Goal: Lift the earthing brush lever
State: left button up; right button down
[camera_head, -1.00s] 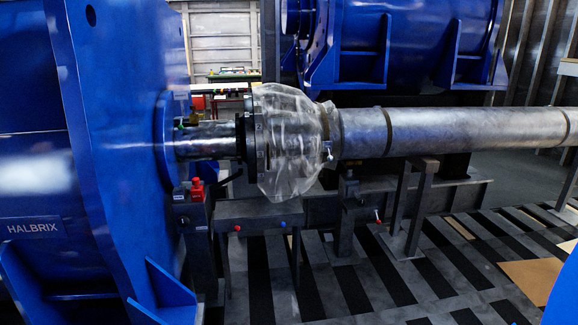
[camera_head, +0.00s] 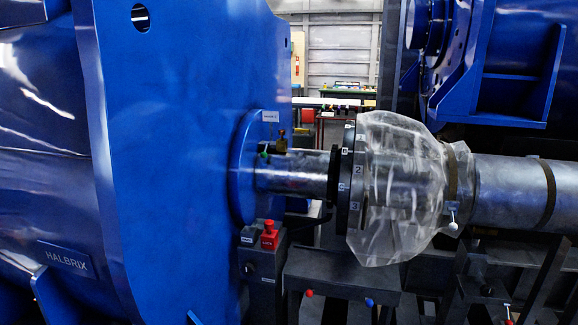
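A big blue motor housing (camera_head: 180,120) fills the left of the head view. A bare steel shaft (camera_head: 295,172) comes out of its round blue collar (camera_head: 240,170). On top of the shaft by the collar is a small brass-coloured fitting (camera_head: 282,141) with a green part (camera_head: 265,154) beside it; this may be the earthing brush and its lever, but it is too small to tell. A small white label (camera_head: 270,116) sits above it. Neither of my grippers is in view.
A numbered coupling flange (camera_head: 350,180) and a clear plastic cover (camera_head: 400,200) stand right of the shaft, then a grey pipe (camera_head: 510,193). A post with a red button (camera_head: 269,236) stands below the shaft. A bench (camera_head: 345,102) is far behind.

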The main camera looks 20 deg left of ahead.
aim_at(264, 154)
jog(key=i+l+u, duration=0.15)
jog(key=i+u, duration=0.15)
jog(key=u, duration=0.2)
jog(key=i+l+u, duration=0.25)
jog(key=u, duration=0.2)
jog(key=i+l+u, duration=0.25)
jog(key=u, duration=0.25)
jog(key=i+l+u, duration=0.15)
jog(key=l+u, duration=0.7)
jog(key=l, duration=0.25)
jog(key=i, duration=0.05)
